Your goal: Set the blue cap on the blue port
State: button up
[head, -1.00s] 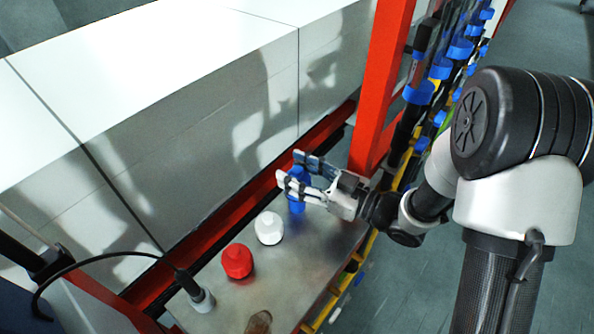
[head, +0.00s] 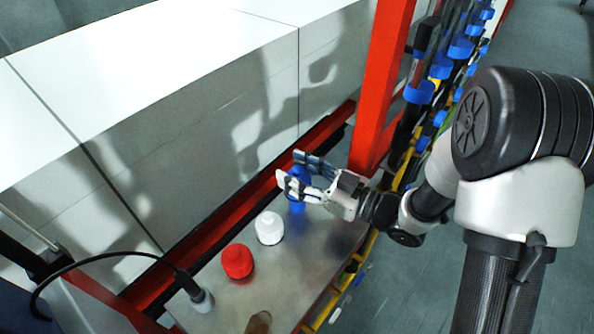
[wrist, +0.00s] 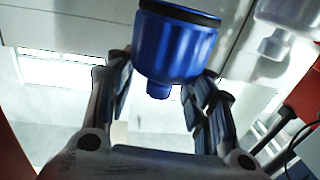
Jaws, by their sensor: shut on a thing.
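The blue cap (wrist: 178,45) is between the two fingers of my gripper (wrist: 160,100) in the wrist view. It is a blue cylinder with a dark rim at one end and a narrower knob at the other. In the head view my gripper (head: 290,178) is at the far end of the grey metal surface (head: 320,262), shut on the blue cap (head: 297,204), which is partly hidden by the fingers. I cannot make out a separate blue port, and I cannot tell whether the cap touches anything below it.
A white knobbed piece (head: 269,228) and a red one (head: 237,261) stand in a row nearer the camera. A brown piece (head: 258,322) is at the bottom edge. A grey cylinder with a cable (head: 200,299) is at left. A red post (head: 382,85) rises close behind my gripper.

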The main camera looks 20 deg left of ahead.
jog(key=shift+f+b, duration=1.15)
jog(key=shift+f, duration=0.25)
dwell(0.4)
jog(key=shift+r+p, duration=0.85)
jog(key=shift+r, duration=0.25)
jog(key=shift+f+b, duration=1.2)
jog(key=shift+f, duration=0.05)
dwell(1.0)
jog(key=o, duration=1.3)
jog(key=shift+o, duration=0.2)
notch_tip(320, 180, up, 10)
jog(key=shift+s, duration=0.1)
